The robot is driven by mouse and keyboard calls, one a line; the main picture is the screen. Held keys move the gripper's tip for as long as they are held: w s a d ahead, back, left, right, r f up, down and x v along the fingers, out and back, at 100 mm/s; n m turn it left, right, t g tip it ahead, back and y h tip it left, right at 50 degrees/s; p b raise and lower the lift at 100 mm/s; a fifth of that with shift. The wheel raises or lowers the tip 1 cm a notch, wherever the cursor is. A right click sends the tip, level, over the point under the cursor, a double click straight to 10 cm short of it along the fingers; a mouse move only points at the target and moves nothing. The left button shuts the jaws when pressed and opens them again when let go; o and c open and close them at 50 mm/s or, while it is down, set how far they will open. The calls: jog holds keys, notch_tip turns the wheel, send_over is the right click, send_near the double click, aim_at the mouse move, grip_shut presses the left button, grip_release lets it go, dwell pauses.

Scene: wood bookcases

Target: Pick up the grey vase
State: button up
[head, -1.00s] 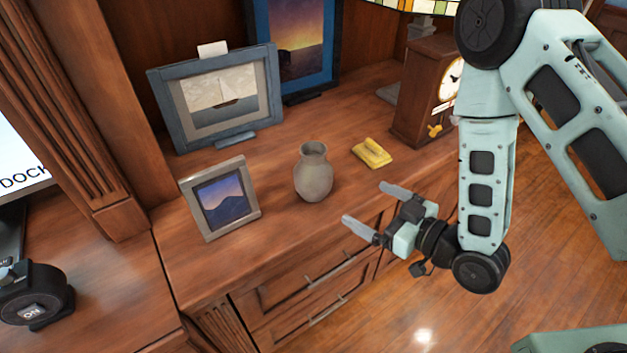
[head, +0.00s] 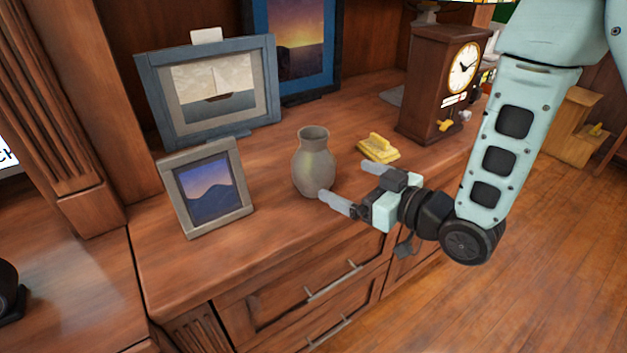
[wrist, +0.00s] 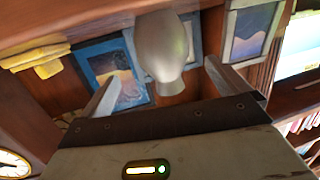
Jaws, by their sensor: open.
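The grey vase (head: 314,165) stands upright on the wooden cabinet top, near its front edge. My gripper (head: 343,183) is open and empty, with its fingers pointing at the vase from the right. In the head view the nearer fingertip overlaps the vase's lower right side; I cannot tell whether it touches. In the wrist view the vase (wrist: 162,48) appears upside down, beyond and between the two spread fingers (wrist: 158,88).
A small grey-framed picture (head: 246,212) stands left of the vase. A larger blue-framed picture (head: 164,110) stands behind. A yellow object (head: 378,149) lies right of the vase, and a wooden clock (head: 432,75) stands farther right. Drawers (head: 300,290) are below the front edge.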

aim_at(331, 173)
jog(key=shift+a+f+b, duration=0.15)
jog(key=shift+f+b, duration=0.15)
jog(key=shift+b, duration=0.65)
jog(key=x, duration=0.2)
jog(key=p+x, duration=0.1)
jog(key=x, duration=0.1)
jog(key=shift+w+r, duration=0.15)
jog(key=shift+r, duration=0.15)
jog(key=shift+x, duration=2.95)
jog(key=shift+a, duration=0.1)
jog(key=c, duration=1.2)
